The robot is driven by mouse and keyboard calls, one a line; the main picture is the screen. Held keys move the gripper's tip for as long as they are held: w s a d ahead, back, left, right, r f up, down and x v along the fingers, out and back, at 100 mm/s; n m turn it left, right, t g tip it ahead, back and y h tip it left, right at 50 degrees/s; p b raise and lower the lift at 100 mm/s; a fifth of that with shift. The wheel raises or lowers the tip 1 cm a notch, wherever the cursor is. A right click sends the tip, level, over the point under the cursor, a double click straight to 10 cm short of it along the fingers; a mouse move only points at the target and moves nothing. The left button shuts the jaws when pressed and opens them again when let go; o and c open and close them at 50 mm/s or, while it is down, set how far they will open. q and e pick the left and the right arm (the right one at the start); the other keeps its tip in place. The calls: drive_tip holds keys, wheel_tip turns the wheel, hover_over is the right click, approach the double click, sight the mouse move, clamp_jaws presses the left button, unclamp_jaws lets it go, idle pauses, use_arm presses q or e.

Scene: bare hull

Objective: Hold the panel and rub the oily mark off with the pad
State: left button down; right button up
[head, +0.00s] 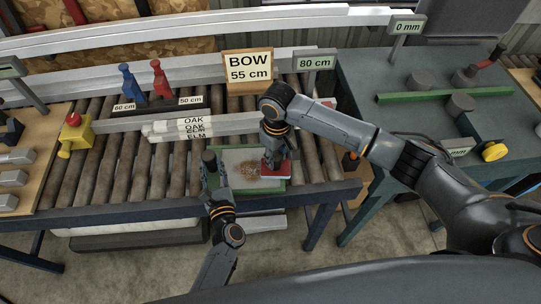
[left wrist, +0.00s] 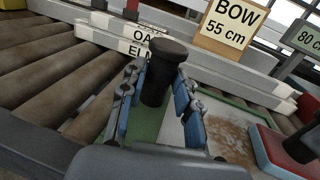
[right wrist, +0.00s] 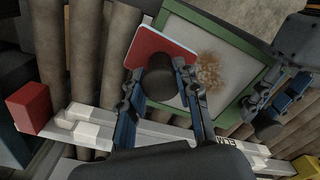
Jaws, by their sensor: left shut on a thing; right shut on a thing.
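The panel (head: 236,156) is a pale grey sheet with a green frame, lying on the rollers. The brown speckled oily mark (head: 250,174) lies near its middle; it also shows in the left wrist view (left wrist: 232,140). My left gripper (head: 212,170) is shut on the panel's black knob (left wrist: 166,62) at its left side. The red pad (head: 281,172) lies over the panel's right part, beside the mark. My right gripper (head: 278,146) is shut on the pad's black knob (right wrist: 160,82). The pad's underside is hidden, so I cannot tell whether it touches the panel.
Pale bars labelled OAK and ELM (head: 190,128) lie behind the panel. A BOW 55 cm sign (head: 248,66) and an 80 cm sign (head: 315,62) stand further back. A yellow block (head: 77,134) sits at the left. Bare rollers (head: 115,175) lie left of the panel.

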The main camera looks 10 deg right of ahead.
drive_tip(key=shift+w+a, duration=0.2)
drive_tip(key=shift+a, duration=1.25)
drive_tip(key=shift+w+a, duration=0.25)
drive_tip(key=shift+a, duration=1.2)
drive_tip(key=shift+w+a, duration=0.2)
drive_tip(key=shift+a, duration=1.25)
drive_tip(key=shift+w+a, duration=0.15)
drive_tip(key=shift+w, duration=0.1)
drive_tip(key=shift+w+d, duration=0.2)
drive_tip(key=shift+w, duration=0.95)
drive_tip(key=shift+s+d, duration=0.25)
drive_tip(key=shift+d, duration=1.35)
drive_tip(key=shift+s+d, duration=0.25)
drive_tip(key=shift+d, duration=1.3)
drive_tip(key=shift+s+d, duration=0.25)
drive_tip(key=shift+d, duration=1.35)
drive_tip(key=shift+w+a, duration=0.25)
drive_tip(key=shift+a, duration=1.35)
drive_tip(key=shift+w+a, duration=0.25)
drive_tip(key=shift+a, duration=1.4)
drive_tip(key=shift+w+a, duration=0.25)
drive_tip(key=shift+a, duration=1.35)
wheel_tip(320, 180, up, 8)
drive_tip(key=shift+d, duration=0.15)
use_arm(q)
drive_tip(key=c, duration=0.9)
unclamp_jaws()
